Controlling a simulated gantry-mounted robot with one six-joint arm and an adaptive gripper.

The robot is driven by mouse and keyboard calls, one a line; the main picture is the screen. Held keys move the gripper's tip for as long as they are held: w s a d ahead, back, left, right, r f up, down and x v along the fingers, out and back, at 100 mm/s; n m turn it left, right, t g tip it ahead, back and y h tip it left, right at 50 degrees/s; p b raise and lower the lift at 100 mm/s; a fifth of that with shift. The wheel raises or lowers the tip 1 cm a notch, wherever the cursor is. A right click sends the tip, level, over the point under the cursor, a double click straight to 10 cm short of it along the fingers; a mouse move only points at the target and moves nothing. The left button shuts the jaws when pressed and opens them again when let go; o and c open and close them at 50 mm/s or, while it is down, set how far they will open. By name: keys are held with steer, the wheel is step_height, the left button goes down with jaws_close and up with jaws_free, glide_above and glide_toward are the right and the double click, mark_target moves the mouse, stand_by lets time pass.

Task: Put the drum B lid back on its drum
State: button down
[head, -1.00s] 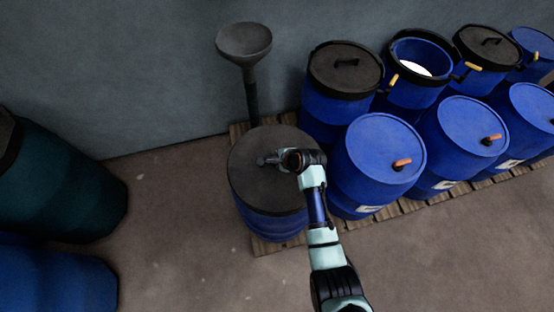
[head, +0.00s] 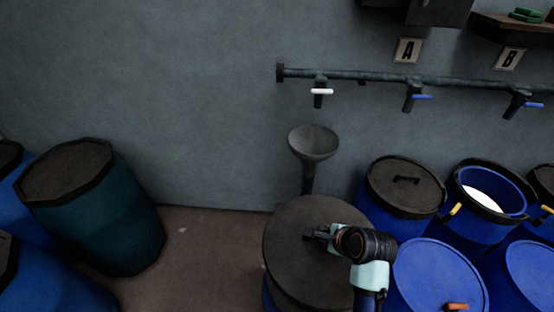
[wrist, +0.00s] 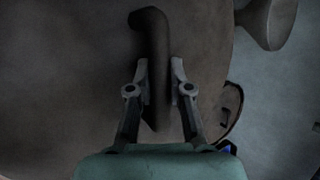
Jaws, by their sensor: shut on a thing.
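A round dark lid (head: 290,265) lies over a blue drum (head: 268,296) at the lower middle of the head view. My gripper (head: 314,235) is shut on the lid's handle. In the wrist view my gripper (wrist: 160,75) has its two fingers on either side of the dark bent handle (wrist: 152,28), with the lid (wrist: 65,80) behind it. I cannot tell whether the lid rests on the drum or is slightly raised. An open blue drum (head: 465,222) with white contents stands at the right without a lid.
A grey funnel (head: 313,142) stands behind the lid. A dark-lidded drum (head: 405,185) and a closed blue drum (head: 438,275) stand to the right. A pipe (head: 370,76) with valves runs along the wall, under signs A (head: 408,51) and B (head: 509,59). A teal drum (head: 110,225) stands left.

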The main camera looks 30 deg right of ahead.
mark_target(264, 240)
steer(key=w+a+f+n+y, duration=0.1)
steer(key=w+a+n, duration=0.1)
steer(key=a, duration=0.1)
steer(key=w+a+f+n+y, duration=0.1)
steer(key=w+a+n+y, duration=0.1)
steer(key=n, duration=0.1)
steer(key=w+a+f+n+g+y, duration=0.1)
steer(key=w+a+n+y, duration=0.1)
steer(key=a, duration=0.1)
steer(key=shift+w+a+n, duration=0.1)
steer(key=shift+a+n, duration=0.2)
steer(key=shift+a, duration=0.05)
steer(key=a+n, duration=0.1)
steer(key=a, duration=0.1)
steer(key=w+a+n+g+y, duration=0.1)
steer(key=a+n, duration=0.1)
steer(key=w+a+n+g+y, duration=0.1)
steer(key=a+n, duration=0.1)
steer(key=a, duration=0.1)
steer(key=shift+f, duration=0.2)
steer(key=s+a+r+n+g, duration=0.2)
steer(key=a+n+g, duration=0.5)
steer(key=a+n, duration=0.6)
step_height(264, 240, up, 22)
steer(key=a+m+p, duration=0.1)
steer(key=a+p, duration=0.1)
steer(key=p, duration=1.9)
steer(key=shift+f+m+y, duration=0.15)
steer(key=shift+m+y, duration=0.15)
steer(key=shift+y, duration=0.1)
